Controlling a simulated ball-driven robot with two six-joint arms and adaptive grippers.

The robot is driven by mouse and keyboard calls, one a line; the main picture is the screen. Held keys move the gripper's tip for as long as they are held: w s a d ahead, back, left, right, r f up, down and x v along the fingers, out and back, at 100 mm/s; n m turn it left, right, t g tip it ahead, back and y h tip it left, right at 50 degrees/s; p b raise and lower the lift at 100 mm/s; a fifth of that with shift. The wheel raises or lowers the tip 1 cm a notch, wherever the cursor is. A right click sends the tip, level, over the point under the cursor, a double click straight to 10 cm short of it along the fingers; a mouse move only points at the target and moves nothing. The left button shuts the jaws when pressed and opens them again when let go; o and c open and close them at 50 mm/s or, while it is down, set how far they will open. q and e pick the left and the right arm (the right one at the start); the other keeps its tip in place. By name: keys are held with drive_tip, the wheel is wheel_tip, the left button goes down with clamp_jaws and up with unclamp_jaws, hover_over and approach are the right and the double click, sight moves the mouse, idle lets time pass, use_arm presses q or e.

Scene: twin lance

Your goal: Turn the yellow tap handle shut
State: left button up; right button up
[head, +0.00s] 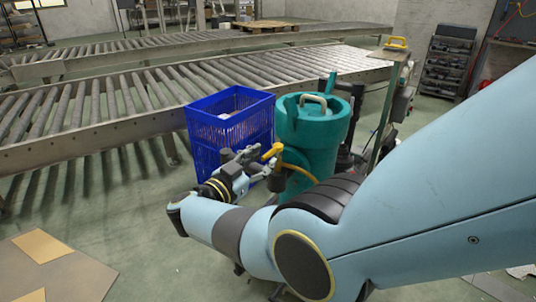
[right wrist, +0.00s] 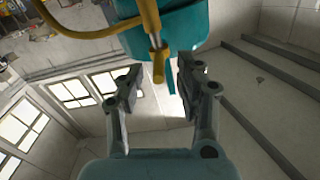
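The yellow tap handle (head: 272,151) sticks out from the front left of a teal drum (head: 310,133) in the head view. A yellow curved pipe (head: 297,168) runs along the drum's side by the tap. My right gripper (head: 257,160) is just left of the handle, fingers towards it. In the right wrist view my right gripper (right wrist: 160,72) is open, with a clear gap between its fingers. A yellow rod with a brownish end (right wrist: 157,50) hangs at that gap, in front of the teal drum (right wrist: 185,32). I cannot tell whether anything touches. My left gripper is not in view.
Blue crates (head: 203,131) are stacked close to the left of the drum and gripper. Roller conveyors (head: 110,100) run behind. A dark post stands right of the drum. Cardboard (head: 42,246) lies at the lower left; the floor between is clear.

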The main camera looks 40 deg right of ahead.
drive_tip(key=shift+v, duration=1.95)
